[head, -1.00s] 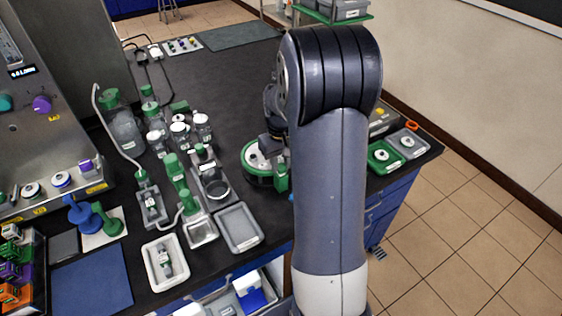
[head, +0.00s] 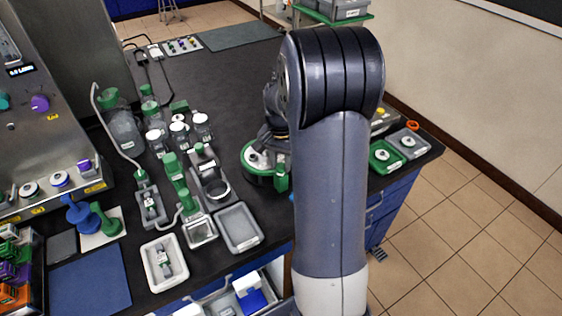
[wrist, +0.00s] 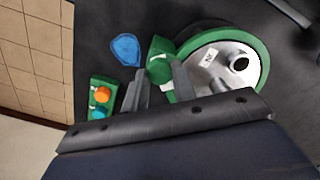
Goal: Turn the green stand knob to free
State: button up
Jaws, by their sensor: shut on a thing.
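The green stand knob (wrist: 160,58) is a green block at the edge of a round green-rimmed stand (wrist: 262,82) with a pale metal top and a dark hole. In the wrist view my gripper (wrist: 161,82) has one finger on each side of the knob and is shut on it. The fingers hide part of the knob's lower side. In the head view the round stand (head: 252,177) stands near the bench's front edge, partly behind my arm. The gripper's fingertips are hidden there. I cannot read the knob's setting.
In the wrist view a blue tag-like piece (wrist: 125,49) and a green panel with orange and blue round parts (wrist: 91,113) lie left of the knob. In the head view bottles and trays crowd the bench left of the stand.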

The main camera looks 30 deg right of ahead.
aim_at(281, 166)
jog(key=m, duration=0.4)
jog(key=shift+m, duration=0.3)
jog(key=shift+w+r+m, duration=0.1)
jog(key=shift+m, duration=1.4)
jog(key=o, duration=1)
notch_tip(281, 166, up, 11)
jog(key=shift+b, duration=0.45)
jog(key=shift+f, duration=0.2)
notch_tip(281, 166, down, 11)
jog(key=shift+p, duration=0.3)
jog(key=shift+r, duration=0.1)
